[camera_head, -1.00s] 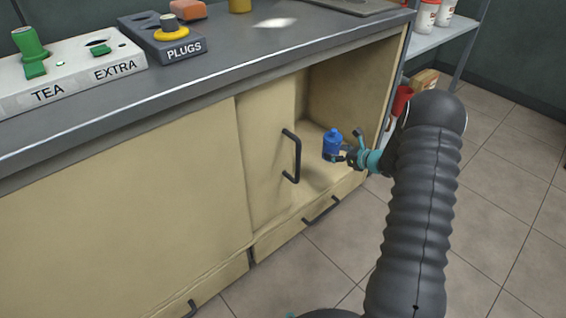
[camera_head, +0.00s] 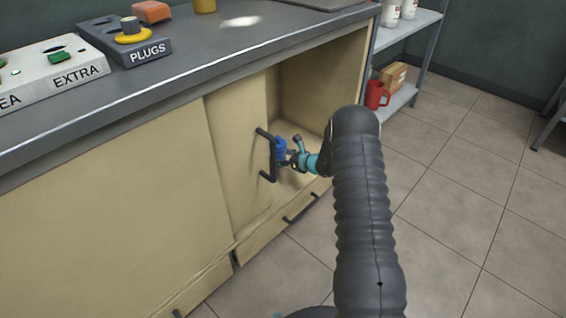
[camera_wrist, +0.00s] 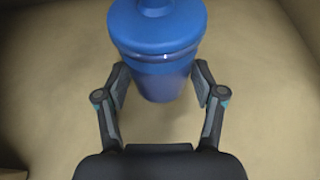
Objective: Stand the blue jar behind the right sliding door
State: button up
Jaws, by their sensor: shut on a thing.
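The blue jar (camera_head: 281,149), with a lid, is upright at the cabinet's open right side, partly covered by a door handle in the head view. It fills the top middle of the wrist view (camera_wrist: 157,45). My gripper (camera_head: 290,157) is shut on the jar, with one finger at each side of it in the wrist view (camera_wrist: 160,85). The right sliding door (camera_head: 238,125) is slid left, leaving the opening (camera_head: 300,100) beside it uncovered. Whether the jar touches the cabinet floor cannot be told.
The black door handle (camera_head: 262,177) stands out close to the jar's left. A drawer handle (camera_head: 301,208) is below the opening. The counter (camera_head: 190,75) overhangs above. A shelf rack (camera_head: 412,75) with a red mug (camera_head: 376,95) stands at the right.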

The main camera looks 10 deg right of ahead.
jog(key=shift+f, duration=1.1)
jog(key=shift+f, duration=0.15)
jog(key=o, duration=1.4)
jog(key=shift+c, duration=0.2)
jog(key=v, duration=1.2)
jog(key=shift+d+p, duration=0.1)
jog(key=shift+p, duration=0.25)
